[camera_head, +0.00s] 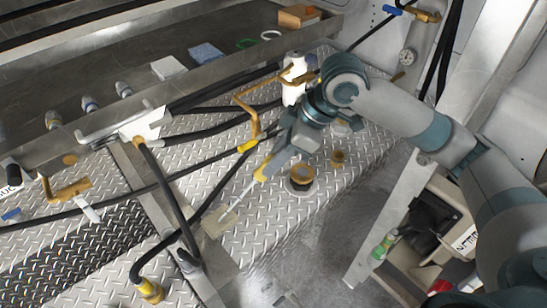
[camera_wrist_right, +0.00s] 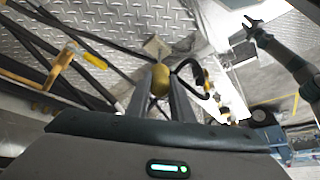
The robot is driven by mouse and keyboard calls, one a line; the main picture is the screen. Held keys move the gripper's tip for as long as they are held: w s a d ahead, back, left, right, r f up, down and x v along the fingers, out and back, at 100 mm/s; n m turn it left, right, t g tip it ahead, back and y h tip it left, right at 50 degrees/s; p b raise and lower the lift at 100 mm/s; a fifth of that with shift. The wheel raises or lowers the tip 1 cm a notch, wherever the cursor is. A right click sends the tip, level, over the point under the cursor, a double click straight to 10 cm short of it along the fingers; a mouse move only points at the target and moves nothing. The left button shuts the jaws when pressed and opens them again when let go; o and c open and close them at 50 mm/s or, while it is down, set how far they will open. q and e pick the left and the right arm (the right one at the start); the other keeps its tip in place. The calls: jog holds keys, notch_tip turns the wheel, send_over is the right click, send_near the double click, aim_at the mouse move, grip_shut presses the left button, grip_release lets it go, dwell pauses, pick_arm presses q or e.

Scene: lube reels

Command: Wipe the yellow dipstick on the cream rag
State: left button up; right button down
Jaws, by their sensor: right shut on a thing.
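My right gripper (camera_head: 268,165) is shut on the yellow handle of the dipstick (camera_head: 261,174). The dipstick's thin pale rod slants down and left from the jaws. Its low end shows over the cream rag (camera_head: 213,227); I cannot tell whether it touches. The rag is a small square on the diamond plate near its front edge. In the right wrist view the yellow handle (camera_wrist_right: 160,78) sits between the two fingers, with the rag (camera_wrist_right: 155,46) beyond it. My left gripper (camera_wrist_right: 254,22) shows small at the upper right there, its fingers spread. It is outside the head view.
A dark round reservoir opening (camera_head: 301,178) and a small brass fitting (camera_head: 338,158) lie right of the dipstick. A white bottle (camera_head: 293,80) stands behind the gripper. Black hoses (camera_head: 175,190) and a yellow-brown bent pipe (camera_head: 250,105) cross the left side. Bare plate (camera_head: 262,233) lies in front.

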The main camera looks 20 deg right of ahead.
jog(key=shift+w+a+p, duration=0.25)
jog(key=shift+w+p, duration=0.25)
jog(key=shift+w, duration=0.1)
dwell(0.3)
jog(key=shift+r, duration=0.15)
notch_tip(320, 180, up, 3)
jog(key=p, duration=0.3)
jog(key=shift+r, duration=1.9)
jog(key=shift+a, duration=0.15)
